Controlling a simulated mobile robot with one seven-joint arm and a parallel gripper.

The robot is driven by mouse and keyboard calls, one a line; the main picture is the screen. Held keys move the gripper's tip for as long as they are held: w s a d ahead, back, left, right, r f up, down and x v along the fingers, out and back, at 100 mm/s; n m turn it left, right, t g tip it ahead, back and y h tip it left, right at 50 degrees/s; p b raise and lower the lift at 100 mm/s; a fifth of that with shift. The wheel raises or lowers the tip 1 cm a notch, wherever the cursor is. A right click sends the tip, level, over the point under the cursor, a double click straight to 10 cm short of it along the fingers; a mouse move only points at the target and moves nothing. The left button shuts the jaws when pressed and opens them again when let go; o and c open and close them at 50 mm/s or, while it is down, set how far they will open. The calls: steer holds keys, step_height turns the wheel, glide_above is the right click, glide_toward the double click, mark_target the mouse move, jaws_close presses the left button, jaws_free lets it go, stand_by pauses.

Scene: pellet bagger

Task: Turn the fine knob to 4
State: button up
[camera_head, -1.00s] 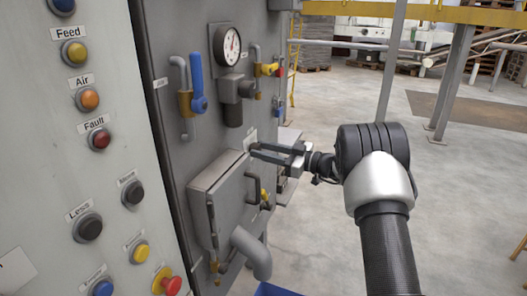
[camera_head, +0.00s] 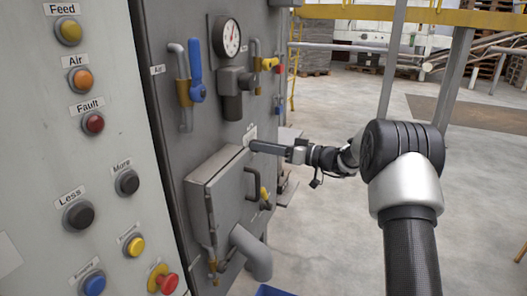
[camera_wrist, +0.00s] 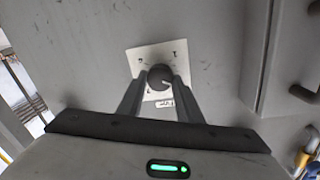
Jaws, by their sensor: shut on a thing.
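The fine knob (camera_wrist: 160,77) is a small dark round knob with a light pointer line, on a pale square dial plate (camera_wrist: 148,54) with small marks around it. The marks are too small to read for sure. The pointer line shows at the knob's lower right in the wrist view. My gripper (camera_wrist: 161,84) is shut on the knob, one finger on each side. In the head view my gripper (camera_head: 254,146) reaches the grey panel above the hatch box, at the pale plate (camera_head: 250,134). The knob itself is hidden there by the fingers.
A grey hatch box (camera_head: 222,187) with a handle projects just below my gripper. A blue-handled valve (camera_head: 196,82) and a gauge (camera_head: 227,37) are above it. A button panel (camera_head: 105,150) stands at the left. Open floor (camera_head: 330,230) lies to the right.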

steer(key=n+p, duration=0.4)
steer(key=n, duration=0.7)
steer(key=n+g+y+p, duration=0.1)
steer(key=n+p, duration=0.4)
steer(key=n, duration=0.6)
steer(key=n+p, duration=0.4)
steer(key=n, duration=0.8)
steer(key=shift+f+y+p, duration=0.3)
steer(key=shift+f, duration=0.1)
stand_by(0.4)
steer(key=o, duration=1)
steer(key=shift+o, duration=0.2)
